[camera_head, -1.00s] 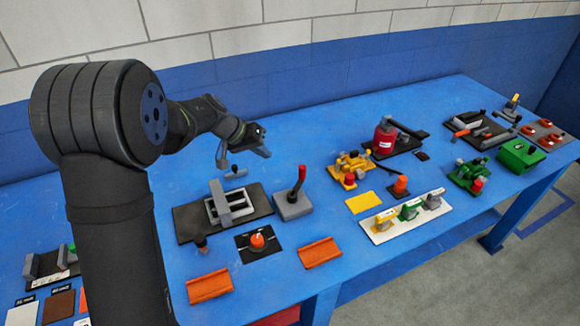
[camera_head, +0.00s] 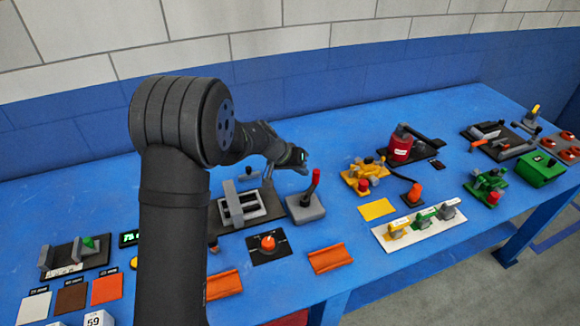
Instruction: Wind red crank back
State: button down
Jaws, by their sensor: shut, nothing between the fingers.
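My gripper (camera_head: 301,168) is shut and empty, above the table just behind and left of a red-topped lever (camera_head: 315,182) on a grey box (camera_head: 304,208). Its fingers are small and dark here. I cannot tell for sure which part is the red crank. A red drum (camera_head: 401,147) with a black arm (camera_head: 421,137) stands on a dark plate at the back, well right of my gripper and apart from it.
A grey slide fixture (camera_head: 243,207) stands left of the lever, with an orange dial (camera_head: 268,243) in front. A yellow device (camera_head: 362,181) and a white panel (camera_head: 437,233) with several handles lie to the right. Bare blue table (camera_head: 345,135) lies behind the lever.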

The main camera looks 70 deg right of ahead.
aim_at(317, 174)
jog(key=shift+s, duration=0.4)
jog(key=shift+s+d+m+g+y, duration=0.2)
jog(key=shift+s+m+g+y, duration=0.15)
jog(key=shift+m, duration=0.25)
jog(key=s+m+y, duration=0.1)
jog(key=s+m+g, duration=0.1)
jog(key=m, duration=0.1)
jog(key=s+m+y, duration=0.1)
jog(key=m, duration=0.1)
jog(key=shift+d+g+y, duration=0.25)
jog(key=shift+g+y, duration=0.1)
jog(key=s+a+m+y, duration=0.2)
jog(key=m, duration=0.1)
jog(key=s+a+m+y, duration=0.2)
jog(key=m, duration=0.2)
jog(key=s+a+m+t+y, duration=0.1)
jog(key=s+a+m+y, duration=0.1)
jog(key=m, duration=0.2)
jog(key=shift+a+y, duration=0.4)
jog(key=shift+w+a, duration=0.1)
jog(key=shift+a, duration=0.8)
